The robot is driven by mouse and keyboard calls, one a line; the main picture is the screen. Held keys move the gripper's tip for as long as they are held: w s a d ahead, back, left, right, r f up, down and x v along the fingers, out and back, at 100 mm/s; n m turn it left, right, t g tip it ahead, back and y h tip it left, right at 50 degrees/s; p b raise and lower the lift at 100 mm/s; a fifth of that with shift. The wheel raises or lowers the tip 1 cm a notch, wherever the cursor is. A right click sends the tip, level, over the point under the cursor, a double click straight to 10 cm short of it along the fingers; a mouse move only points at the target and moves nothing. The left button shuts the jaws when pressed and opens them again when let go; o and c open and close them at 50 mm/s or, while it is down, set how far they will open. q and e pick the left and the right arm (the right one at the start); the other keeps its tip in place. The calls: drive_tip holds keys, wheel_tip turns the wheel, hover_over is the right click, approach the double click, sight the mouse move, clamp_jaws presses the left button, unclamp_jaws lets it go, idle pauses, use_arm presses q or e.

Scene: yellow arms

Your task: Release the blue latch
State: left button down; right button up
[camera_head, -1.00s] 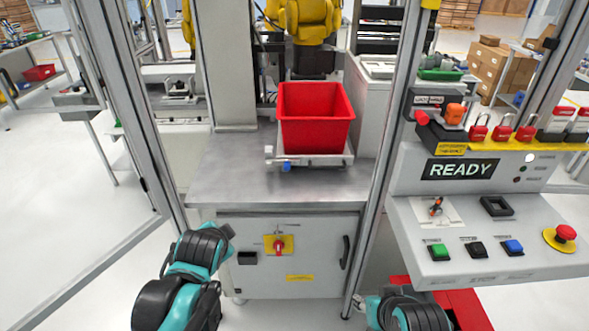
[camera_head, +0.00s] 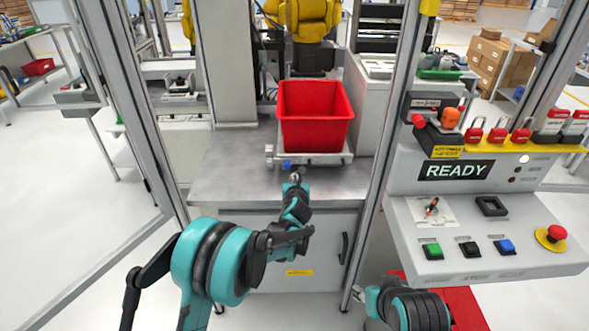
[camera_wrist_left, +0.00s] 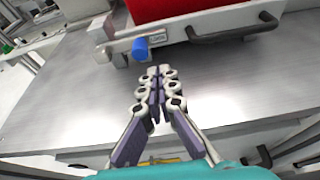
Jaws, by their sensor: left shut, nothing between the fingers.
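The blue latch (camera_head: 287,164) is a small blue knob on the front of the grey fixture (camera_head: 318,160) that holds the red bin (camera_head: 315,115). It also shows in the left wrist view (camera_wrist_left: 140,49), just beyond and slightly left of my fingertips. My left gripper (camera_head: 295,176) reaches up from below to just in front of the latch. In the left wrist view my left gripper (camera_wrist_left: 158,70) has its fingers together with nothing between them, with a small visible gap to the latch.
The metal table (camera_head: 225,175) is bare around the fixture. A dark handle (camera_wrist_left: 235,27) sits on the fixture's front. Frame posts (camera_head: 385,150) stand on both sides. The control panel (camera_head: 480,235) with buttons is at the right, its display reading READY.

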use_arm(q)
drive_tip(key=b+x, duration=0.3)
drive_tip(key=x, duration=0.6)
drive_tip(key=shift+a+f, duration=0.1)
drive_tip(key=shift+w+f, duration=0.1)
drive_tip(key=shift+w, duration=0.35)
